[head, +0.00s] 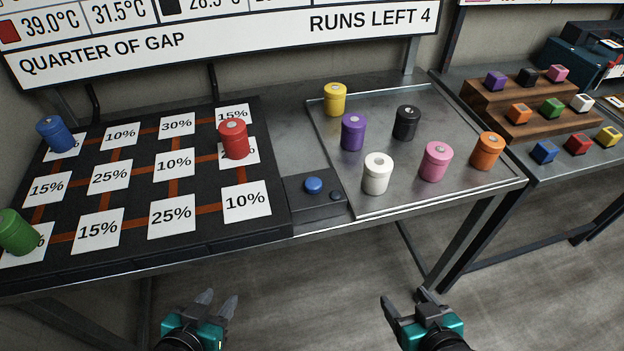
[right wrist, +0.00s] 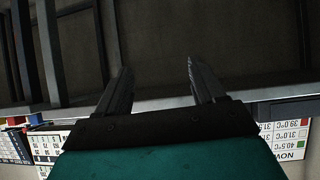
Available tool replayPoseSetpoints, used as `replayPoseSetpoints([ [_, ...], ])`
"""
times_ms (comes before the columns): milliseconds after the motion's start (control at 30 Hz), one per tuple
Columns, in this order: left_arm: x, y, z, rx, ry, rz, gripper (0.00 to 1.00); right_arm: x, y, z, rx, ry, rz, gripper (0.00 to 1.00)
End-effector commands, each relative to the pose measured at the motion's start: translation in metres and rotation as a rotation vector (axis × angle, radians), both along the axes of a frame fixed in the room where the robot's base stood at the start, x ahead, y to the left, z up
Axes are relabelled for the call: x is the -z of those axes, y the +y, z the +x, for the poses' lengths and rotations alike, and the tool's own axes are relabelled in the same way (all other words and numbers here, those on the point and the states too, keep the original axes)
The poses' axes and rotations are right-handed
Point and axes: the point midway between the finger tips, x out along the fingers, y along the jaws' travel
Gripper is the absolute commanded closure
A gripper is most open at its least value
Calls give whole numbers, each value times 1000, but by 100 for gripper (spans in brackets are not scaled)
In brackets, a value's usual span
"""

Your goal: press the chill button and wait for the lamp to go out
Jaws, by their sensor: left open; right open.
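The chill button is a round blue button (head: 314,185) on a dark box (head: 300,208) at the table's front edge, between the black board and the metal tray. A small dark round spot (head: 336,196), perhaps the lamp, sits to its right and looks unlit. My left gripper (head: 217,302) is open and empty, low in front of the table, below and left of the button. My right gripper (head: 404,300) is open and empty, below and right of the button. It also shows open in the right wrist view (right wrist: 158,85). Neither touches anything.
The black board (head: 278,222) bears percentage cards with a blue (head: 55,134), a green (head: 17,232) and a red cylinder (head: 233,139). The tray (head: 375,208) holds several coloured cylinders, with white (head: 377,174) nearest the button. A sign above reads "RUNS LEFT 4". A stepped rack (head: 485,101) with cubes stands right.

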Motion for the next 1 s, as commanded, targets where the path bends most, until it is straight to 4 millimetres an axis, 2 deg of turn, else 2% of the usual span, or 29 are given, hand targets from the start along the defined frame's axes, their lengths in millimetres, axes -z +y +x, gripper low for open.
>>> replayPoseSetpoints([
  [67,0,0,-1,0,1,0,57,0,0,0,0,-1,0,40],
  [700,1,1,0,-1,1,1,57,-1,0,1,0,-2,0,100],
  [1000,0,0,0,-1,0,1,57,-1,0,1,1,-2,0,100],
])
